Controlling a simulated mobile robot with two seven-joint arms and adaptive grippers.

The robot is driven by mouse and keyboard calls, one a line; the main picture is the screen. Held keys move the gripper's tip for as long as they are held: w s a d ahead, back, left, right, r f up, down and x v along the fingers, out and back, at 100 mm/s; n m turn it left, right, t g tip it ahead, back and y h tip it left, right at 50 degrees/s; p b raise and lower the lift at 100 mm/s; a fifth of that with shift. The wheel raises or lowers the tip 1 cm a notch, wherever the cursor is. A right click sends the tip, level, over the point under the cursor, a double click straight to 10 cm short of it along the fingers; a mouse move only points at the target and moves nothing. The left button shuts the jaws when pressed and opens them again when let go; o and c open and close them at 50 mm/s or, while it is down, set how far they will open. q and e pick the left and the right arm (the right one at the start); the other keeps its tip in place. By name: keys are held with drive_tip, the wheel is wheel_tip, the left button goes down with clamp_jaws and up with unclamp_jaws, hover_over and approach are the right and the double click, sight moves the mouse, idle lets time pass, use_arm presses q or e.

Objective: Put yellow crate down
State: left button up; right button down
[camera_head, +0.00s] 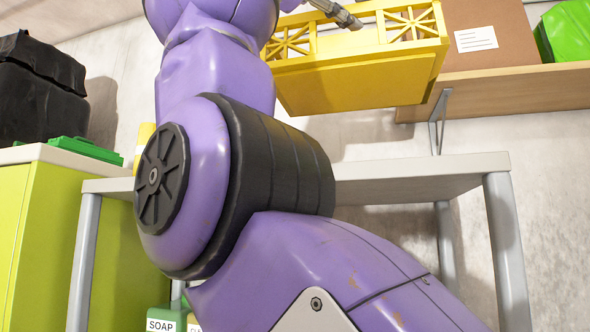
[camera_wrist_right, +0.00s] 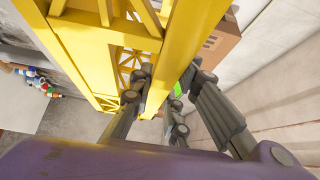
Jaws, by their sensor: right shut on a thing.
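The yellow crate (camera_head: 365,82) has lattice sides and is at the top of the head view, seen from below. It is in the air above the level of the grey table (camera_head: 425,168). My right gripper (camera_head: 338,12) reaches it from above and is shut on its upper edge. In the right wrist view, the fingers of my right gripper (camera_wrist_right: 163,85) are on both sides of a wall of the yellow crate (camera_wrist_right: 85,55). My left gripper does not show.
A wooden wall shelf (camera_head: 510,92) carries a brown box (camera_head: 492,32) with a label and a bright green thing (camera_head: 566,32). A lime cabinet (camera_head: 50,240) with a black bag (camera_head: 38,90) stands left. My purple arm hides much of the table. A soap box (camera_head: 163,319) is below.

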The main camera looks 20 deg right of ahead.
drive_tip(key=shift+w+d, duration=0.1)
drive_tip(key=shift+d, duration=0.2)
hover_over(377, 92)
drive_tip(key=a, duration=0.2)
drive_tip(key=f, duration=0.4)
drive_tip(key=shift+s+d+f, duration=0.15)
drive_tip(key=shift+s+f, duration=0.05)
drive_tip(key=shift+s, duration=0.1)
drive_tip(key=f, duration=0.1)
drive_tip(key=w+d+f, duration=0.1)
drive_tip(key=d+f, duration=0.1)
drive_tip(key=shift+w+d+f, duration=0.15)
drive_tip(key=shift+w+f, duration=0.2)
drive_tip(key=shift+w, duration=0.05)
drive_tip(key=shift+w+d+f, duration=0.2)
drive_tip(key=shift+d+f, duration=0.05)
drive_tip(key=shift+f, duration=0.2)
drive_tip(key=f, duration=0.3)
drive_tip(key=shift+w+d+f, duration=0.15)
drive_tip(key=shift+w+f, duration=0.05)
drive_tip(key=shift+f, duration=0.1)
drive_tip(key=shift+s+f, duration=0.1)
drive_tip(key=c, duration=1.7)
unclamp_jaws()
drive_tip(key=shift+f, duration=0.15)
drive_tip(key=shift+o, duration=0.2)
